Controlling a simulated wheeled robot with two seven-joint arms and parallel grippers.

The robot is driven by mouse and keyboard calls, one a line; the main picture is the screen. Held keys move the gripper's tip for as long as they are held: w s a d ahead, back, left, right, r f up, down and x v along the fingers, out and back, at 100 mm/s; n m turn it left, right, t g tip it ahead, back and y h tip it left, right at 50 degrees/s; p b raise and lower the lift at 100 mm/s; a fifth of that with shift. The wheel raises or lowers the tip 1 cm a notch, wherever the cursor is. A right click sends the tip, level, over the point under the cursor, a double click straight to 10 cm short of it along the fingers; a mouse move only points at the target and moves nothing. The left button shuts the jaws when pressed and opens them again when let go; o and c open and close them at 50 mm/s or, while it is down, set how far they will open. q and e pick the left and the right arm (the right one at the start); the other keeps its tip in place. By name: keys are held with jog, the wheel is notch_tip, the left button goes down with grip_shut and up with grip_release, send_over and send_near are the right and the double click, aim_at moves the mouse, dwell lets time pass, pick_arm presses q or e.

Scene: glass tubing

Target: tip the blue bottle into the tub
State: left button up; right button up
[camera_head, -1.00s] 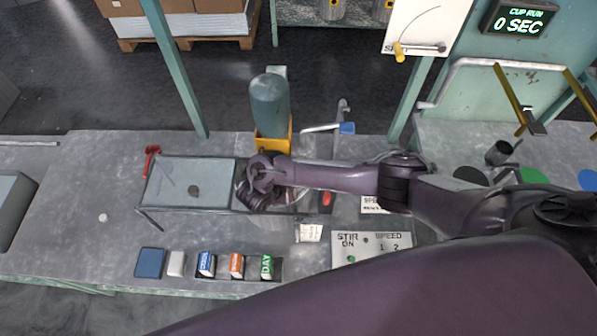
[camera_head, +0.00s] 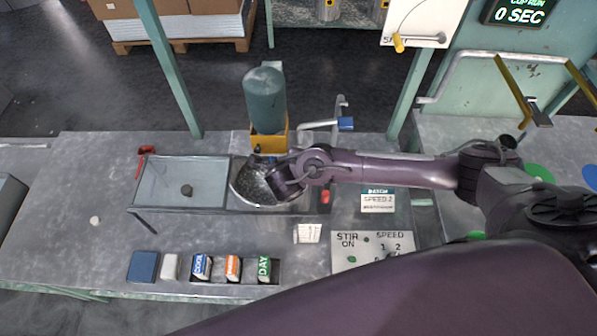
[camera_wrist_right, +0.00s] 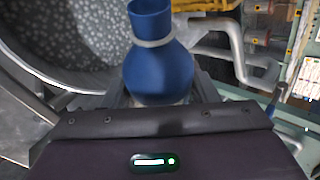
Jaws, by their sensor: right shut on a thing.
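The blue bottle (camera_wrist_right: 158,72) is held in my right gripper in the wrist view, its body between the fingers and its open neck pointing away from the wrist. The tub (camera_wrist_right: 75,45) is a round metal bowl with a speckled grey inside, to the left of the bottle there. In the head view the tub (camera_head: 250,187) sits in the bench, and my right gripper (camera_head: 272,183) is over its right part. My wrist hides the bottle in that view. I cannot tell whether anything has left the bottle. My left gripper is in neither view.
A glass-topped tray (camera_head: 183,182) adjoins the tub on the left. A grey-green cylinder in a yellow holder (camera_head: 268,138) stands behind it. A blue-tipped tap (camera_head: 345,124) is at back right. Labelled blocks (camera_head: 232,268) line the front; the bench's left part is mostly clear.

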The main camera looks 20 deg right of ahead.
aim_at(272, 158)
jog(key=y+b, duration=0.1)
jog(key=a+r+m+t+y+b, duration=0.1)
jog(key=r+m+y+b, duration=0.1)
jog(key=y, duration=0.1)
jog(key=shift+w+a+r+t, duration=0.15)
jog(key=shift+w+t, duration=0.1)
jog(key=shift+t, duration=0.15)
jog(key=a+y+b, duration=0.1)
jog(key=r+m+t+y+b, duration=0.1)
jog(key=shift+w+a+r+t+y+b, duration=0.15)
jog(key=shift+w+a+t+y+b, duration=0.15)
jog(key=shift+w+a+y+b, duration=0.1)
jog(key=a+m+t+y+b, duration=0.1)
jog(key=b, duration=0.4)
jog(key=w+a+m+t+y+b, duration=0.1)
jog(key=b, duration=0.4)
jog(key=shift+w+a+r+m+y, duration=0.1)
jog(key=shift+a+m+y, duration=0.2)
jog(key=shift+a+y, duration=0.1)
notch_tip(272, 158, up, 3)
jog(key=shift+f+p, duration=0.15)
jog(key=shift+p, duration=0.95)
jog(key=shift+d+r+p, duration=0.1)
jog(key=shift+r+p, duration=0.45)
jog(key=shift+r, duration=0.4)
